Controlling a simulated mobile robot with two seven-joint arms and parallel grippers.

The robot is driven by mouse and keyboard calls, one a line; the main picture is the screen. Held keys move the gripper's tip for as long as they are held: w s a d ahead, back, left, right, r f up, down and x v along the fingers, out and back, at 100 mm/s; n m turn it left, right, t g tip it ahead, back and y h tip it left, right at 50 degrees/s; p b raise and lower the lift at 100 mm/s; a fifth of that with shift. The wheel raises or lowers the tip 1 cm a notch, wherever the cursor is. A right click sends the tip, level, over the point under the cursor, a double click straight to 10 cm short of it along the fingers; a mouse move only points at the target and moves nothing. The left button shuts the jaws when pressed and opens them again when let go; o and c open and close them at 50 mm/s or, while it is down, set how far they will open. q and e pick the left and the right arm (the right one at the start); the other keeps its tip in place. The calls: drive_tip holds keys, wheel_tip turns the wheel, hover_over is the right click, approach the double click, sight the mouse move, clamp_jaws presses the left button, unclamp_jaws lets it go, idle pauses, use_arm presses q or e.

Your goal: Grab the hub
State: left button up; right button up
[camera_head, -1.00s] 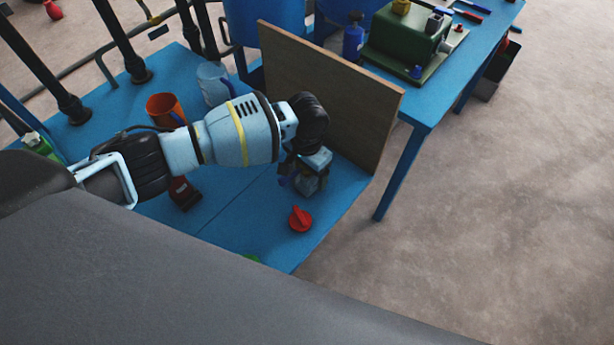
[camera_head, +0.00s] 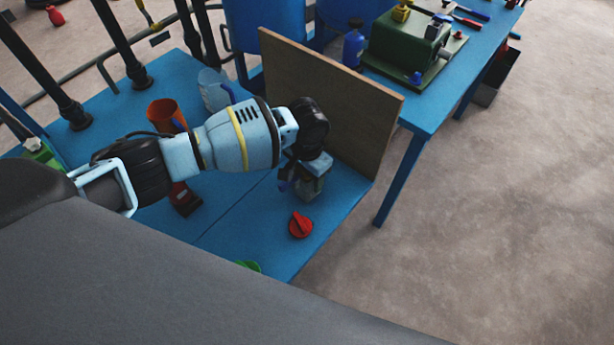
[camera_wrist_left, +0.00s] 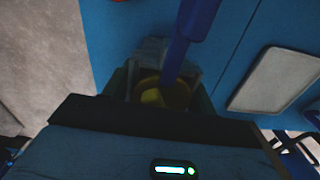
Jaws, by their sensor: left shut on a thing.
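My left gripper (camera_head: 312,184) is low over the front of the blue platform (camera_head: 225,232), beside a brown board. In the left wrist view, the gripper (camera_wrist_left: 160,98) is shut around a piece with a blue bar (camera_wrist_left: 190,35) and a yellowish round part (camera_wrist_left: 155,95). I take this piece for the hub; its lower part is dark and partly hidden by the gripper. In the head view its blue part shows just left of the fingers. A red knob-like piece (camera_head: 300,225) lies on the platform in front of the gripper, apart from it. My right gripper is not in view.
The brown board (camera_head: 335,100) stands upright behind the gripper. An orange cup (camera_head: 163,112), a pale jug (camera_head: 213,90) and a dark red-black object (camera_head: 184,198) are left on the platform. A blue table (camera_head: 430,110) stands at the right; bare floor lies in front.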

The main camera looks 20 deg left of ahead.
use_arm(q)
wheel_tip(320, 180, up, 3)
drive_tip(key=shift+w+r+p, duration=0.1)
drive_tip(key=shift+r+p, duration=0.05)
drive_tip(key=shift+p, duration=0.15)
drive_tip(key=s+d+r+p, duration=0.1)
drive_tip(key=s+d, duration=0.9)
drive_tip(key=s, duration=0.2)
drive_tip(key=shift+s+d+r+p, duration=0.15)
drive_tip(key=shift+r+p, duration=0.1)
drive_tip(key=shift+p, duration=0.1)
